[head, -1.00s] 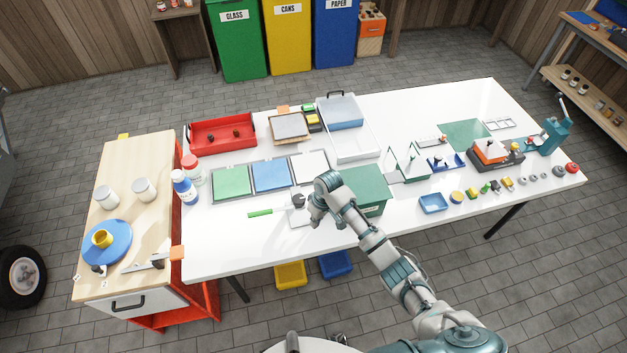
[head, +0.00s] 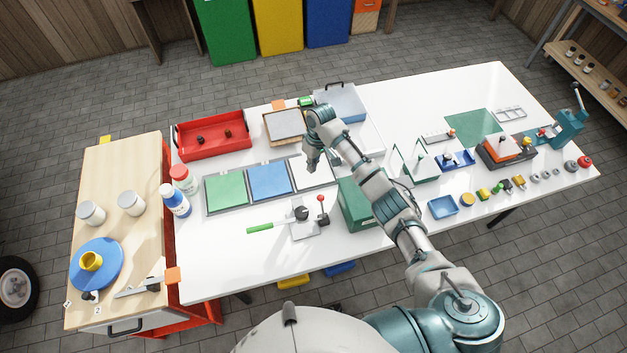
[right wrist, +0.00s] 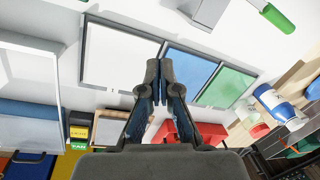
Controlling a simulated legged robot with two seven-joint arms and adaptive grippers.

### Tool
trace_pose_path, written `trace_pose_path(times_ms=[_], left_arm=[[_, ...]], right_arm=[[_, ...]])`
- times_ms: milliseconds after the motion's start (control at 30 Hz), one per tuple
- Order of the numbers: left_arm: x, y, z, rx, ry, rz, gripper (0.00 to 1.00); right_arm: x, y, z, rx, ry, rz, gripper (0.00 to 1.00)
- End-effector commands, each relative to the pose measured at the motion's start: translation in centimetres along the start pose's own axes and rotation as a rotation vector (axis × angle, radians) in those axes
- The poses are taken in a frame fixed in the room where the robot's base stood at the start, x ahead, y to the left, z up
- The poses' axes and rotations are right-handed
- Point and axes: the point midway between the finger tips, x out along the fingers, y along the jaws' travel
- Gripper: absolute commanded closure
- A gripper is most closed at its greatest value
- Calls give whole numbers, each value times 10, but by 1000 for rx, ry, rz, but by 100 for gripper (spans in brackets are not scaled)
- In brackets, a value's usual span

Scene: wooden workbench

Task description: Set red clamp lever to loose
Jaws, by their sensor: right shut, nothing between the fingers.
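I cannot tell how the red lever is set. My right gripper (head: 312,167) is shut and empty, above the white panel behind the plate and apart from both levers. In the right wrist view its closed fingertips (right wrist: 158,66) show over the panels; the green handle (right wrist: 272,14) is at the top. My left gripper is not in view.
A green box (head: 358,207) stands right of the plate under my right arm. Green (head: 227,189) and blue (head: 270,180) panels lie behind the plate. A red tray (head: 212,136) is at the back left. The front left bench top is clear.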

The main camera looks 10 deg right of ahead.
Motion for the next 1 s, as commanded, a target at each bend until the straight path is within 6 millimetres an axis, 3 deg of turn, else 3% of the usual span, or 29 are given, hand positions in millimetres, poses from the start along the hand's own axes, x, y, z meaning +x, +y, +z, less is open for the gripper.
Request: trace_pose_path(times_ms=[367,567,867,1000], left_arm=[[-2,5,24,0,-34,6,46],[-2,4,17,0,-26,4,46],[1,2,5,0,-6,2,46],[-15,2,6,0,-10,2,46]], right_arm=[[6,1,-2,0,-4,-2,100],[36,1,0,2,-7,-3,100],[101,0,0,1,-5,-3,100],[92,1,17,-1,-2,0,100]])
